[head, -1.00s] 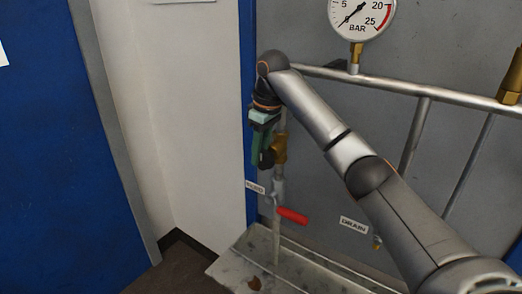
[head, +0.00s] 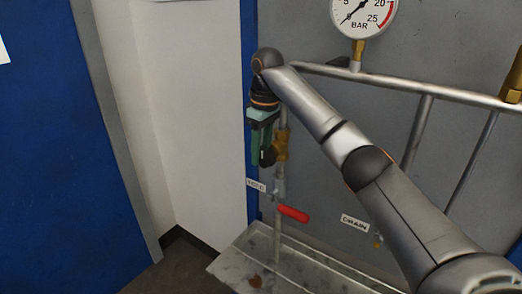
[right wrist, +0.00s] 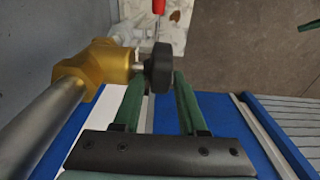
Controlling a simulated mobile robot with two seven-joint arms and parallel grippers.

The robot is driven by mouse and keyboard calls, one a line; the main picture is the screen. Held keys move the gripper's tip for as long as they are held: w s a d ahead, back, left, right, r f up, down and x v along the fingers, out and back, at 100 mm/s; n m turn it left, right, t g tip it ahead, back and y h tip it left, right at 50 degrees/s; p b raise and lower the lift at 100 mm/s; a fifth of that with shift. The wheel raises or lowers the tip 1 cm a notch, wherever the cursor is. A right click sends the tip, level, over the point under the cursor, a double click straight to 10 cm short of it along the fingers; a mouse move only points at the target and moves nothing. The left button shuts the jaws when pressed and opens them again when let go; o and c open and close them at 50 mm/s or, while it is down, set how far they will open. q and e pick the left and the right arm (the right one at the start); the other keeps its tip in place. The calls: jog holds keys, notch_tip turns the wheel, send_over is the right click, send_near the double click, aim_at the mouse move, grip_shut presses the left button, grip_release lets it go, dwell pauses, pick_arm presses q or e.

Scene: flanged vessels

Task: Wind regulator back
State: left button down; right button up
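The regulator is a brass body (right wrist: 95,65) with a black knob (right wrist: 159,69) on a short stem, in the right wrist view. In the head view its brass body (head: 281,146) sits on the vertical pipe at the panel's left side. My right gripper (right wrist: 158,77) has its green fingers apart, with the knob between or just ahead of the tips. Small gaps seem to show beside the knob. In the head view my right gripper (head: 262,158) points down beside the regulator and partly hides the knob. My left gripper is not in the head view.
A red-handled valve (head: 293,213) is below the regulator, above a grey tray (head: 240,262). A pressure gauge (head: 362,14) stands on the horizontal pipe (head: 400,82). A DRAIN label (head: 354,223) is lower right. A green tip (right wrist: 309,22), possibly my left gripper, shows at the wrist view's edge.

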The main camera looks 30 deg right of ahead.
aim_at(264, 147)
jog(key=shift+r, duration=0.1)
notch_tip(264, 147, up, 12)
jog(key=shift+s+d+r, duration=0.15)
jog(key=shift+s, duration=0.3)
dwell(0.6)
